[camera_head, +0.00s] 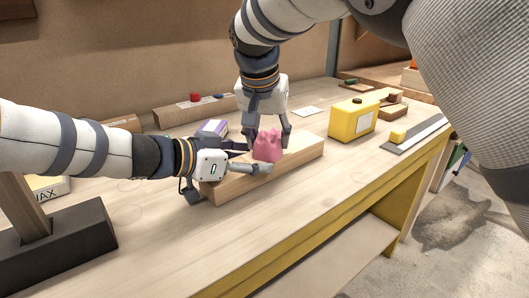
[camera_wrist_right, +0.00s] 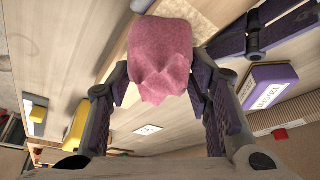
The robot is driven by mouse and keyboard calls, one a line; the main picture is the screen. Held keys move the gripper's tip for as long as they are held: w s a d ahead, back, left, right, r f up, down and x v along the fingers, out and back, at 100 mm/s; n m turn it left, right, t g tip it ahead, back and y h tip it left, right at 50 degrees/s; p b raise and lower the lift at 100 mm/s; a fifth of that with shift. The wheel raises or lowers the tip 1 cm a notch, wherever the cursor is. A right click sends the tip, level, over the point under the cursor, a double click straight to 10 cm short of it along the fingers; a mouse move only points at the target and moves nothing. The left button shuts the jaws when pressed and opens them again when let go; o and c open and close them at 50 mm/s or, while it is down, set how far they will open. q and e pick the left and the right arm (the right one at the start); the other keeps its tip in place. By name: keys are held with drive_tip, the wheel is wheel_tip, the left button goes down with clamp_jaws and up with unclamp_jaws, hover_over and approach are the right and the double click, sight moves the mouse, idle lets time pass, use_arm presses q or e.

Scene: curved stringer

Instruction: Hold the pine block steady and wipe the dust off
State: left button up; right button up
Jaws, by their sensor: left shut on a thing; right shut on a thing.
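The pine block (camera_head: 294,158) is a long pale wooden bar lying on the workbench in the head view. My left gripper (camera_head: 256,159) is shut on the block's near-left part, with its fingers across it. My right gripper (camera_head: 269,137) comes down from above and is shut on a crumpled pink cloth (camera_head: 267,147). The cloth is over the top of the block near its middle; whether it touches the block is hard to tell. In the right wrist view, the cloth (camera_wrist_right: 160,58) hangs between the two fingers and hides part of the block. No dust is clearly distinguishable here.
A yellow box (camera_head: 352,119) stands to the right on the bench. A grey strip with a yellow piece (camera_head: 398,134) lies near the right edge. A purple-and-white box (camera_head: 213,128) is behind the left gripper. A dark-based wooden tool (camera_head: 62,240) is front left.

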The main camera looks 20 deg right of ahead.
drive_tip(key=shift+s+a+f, duration=0.1)
drive_tip(key=shift+s+a, duration=0.1)
drive_tip(key=shift+a, duration=0.2)
drive_tip(key=shift+d, duration=0.1)
drive_tip(key=shift+w+d, duration=0.3)
drive_tip(key=shift+d, duration=0.4)
drive_tip(key=shift+w+d, duration=0.3)
drive_tip(key=shift+d, duration=0.35)
drive_tip(key=shift+a, duration=0.1)
drive_tip(key=shift+s+a, duration=0.3)
drive_tip(key=shift+a, duration=0.4)
drive_tip(key=shift+s+a, duration=0.3)
drive_tip(key=shift+a, duration=0.35)
drive_tip(key=shift+d+r, duration=0.1)
drive_tip(key=shift+r, duration=2.95)
drive_tip(key=shift+c, duration=1.1)
